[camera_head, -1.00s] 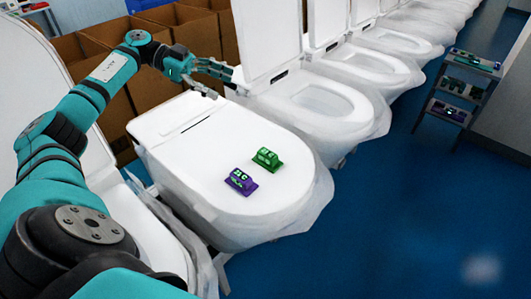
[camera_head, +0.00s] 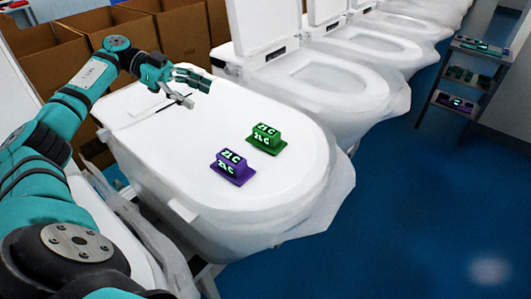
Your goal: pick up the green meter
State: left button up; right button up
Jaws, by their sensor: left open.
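The green meter (camera_head: 266,139) sits on the closed white lid of the nearest full toilet (camera_head: 180,145), right of the lid's middle. A purple meter (camera_head: 231,166) sits just in front of it and to its left, a small gap apart. Both show light markings on their faces. My left gripper (camera_head: 201,93) is open and empty above the back part of the lid, behind and to the left of the green meter, clear of both meters. My right gripper is not in view.
More toilets (camera_head: 325,85) wrapped in clear plastic stand in a row behind to the right. Cardboard boxes (camera_head: 55,65) stand at the back left. A small shelf cart (camera_head: 461,78) with more devices stands at the right. The blue floor (camera_head: 400,210) at the right is clear.

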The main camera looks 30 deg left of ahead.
pick_arm(q)
jog(key=p, duration=0.3)
send_near(263, 128)
jog(key=x, duration=0.3)
jog(key=shift+s+r, duration=0.15)
jog(key=shift+d+f, duration=0.3)
jog(key=shift+d, duration=0.2)
jog(key=p+x, duration=0.1)
jog(key=x, duration=0.3)
jog(key=shift+w+d+r+p, duration=0.1)
jog(key=shift+w+p, duration=0.3)
jog(key=shift+w, duration=0.05)
jog(key=shift+w+d+f, duration=0.1)
jog(key=shift+d+f, duration=0.15)
jog(key=shift+d, duration=0.15)
jog(key=shift+a, duration=0.1)
grip_shut()
